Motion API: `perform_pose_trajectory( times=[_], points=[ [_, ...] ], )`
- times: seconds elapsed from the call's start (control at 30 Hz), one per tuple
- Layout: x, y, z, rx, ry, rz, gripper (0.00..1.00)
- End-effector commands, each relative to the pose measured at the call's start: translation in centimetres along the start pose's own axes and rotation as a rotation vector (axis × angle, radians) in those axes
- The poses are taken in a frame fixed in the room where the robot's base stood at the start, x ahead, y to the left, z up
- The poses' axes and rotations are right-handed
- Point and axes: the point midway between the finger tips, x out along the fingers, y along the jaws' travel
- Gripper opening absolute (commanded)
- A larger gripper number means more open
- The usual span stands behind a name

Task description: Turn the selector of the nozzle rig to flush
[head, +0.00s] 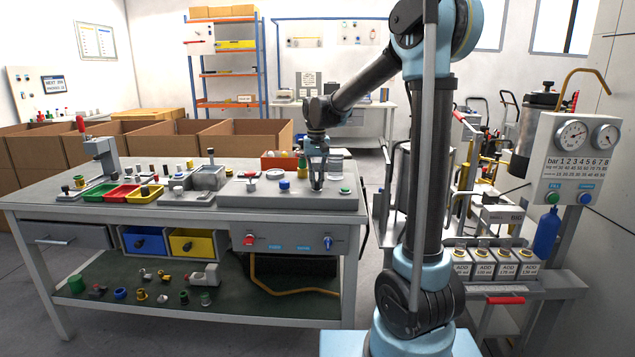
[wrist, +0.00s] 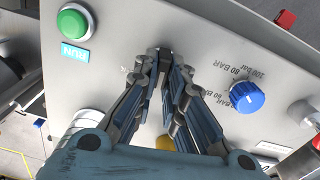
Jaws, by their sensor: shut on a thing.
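The nozzle rig (head: 330,201) is a grey plate-topped unit on the right end of the bench. My gripper (head: 317,188) points down onto its top, and in the wrist view my gripper (wrist: 165,52) has its fingertips close together at the panel face. It is shut on a small part there, apparently the selector, which the fingers almost wholly hide. Its setting and labels cannot be read. A green button (wrist: 74,23) marked RUN lies to one side in the wrist view. A blue knob (wrist: 246,97) with bar markings lies on the other side.
A yellow part (wrist: 166,143) shows between the fingers. A red part (wrist: 286,19) sits at the panel edge. A clear jar (head: 336,160) stands behind the rig. Red, green and yellow trays (head: 118,193) lie further left on the bench. A gauge panel (head: 577,160) stands at right.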

Motion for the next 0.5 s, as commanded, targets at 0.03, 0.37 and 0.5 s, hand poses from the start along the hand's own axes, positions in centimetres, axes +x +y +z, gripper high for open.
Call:
perform_pose_trajectory(
  times=[0.03,0.37,0.5],
  points=[
    [-0.02,-0.01,-0.01,-0.033,0.0,0.001,0.0],
    [-0.02,-0.16,0.02,-0.313,0.0,0.001,0.0],
    [-0.03,-0.21,0.04,-0.423,0.0,0.001,0.0]
  ],
)
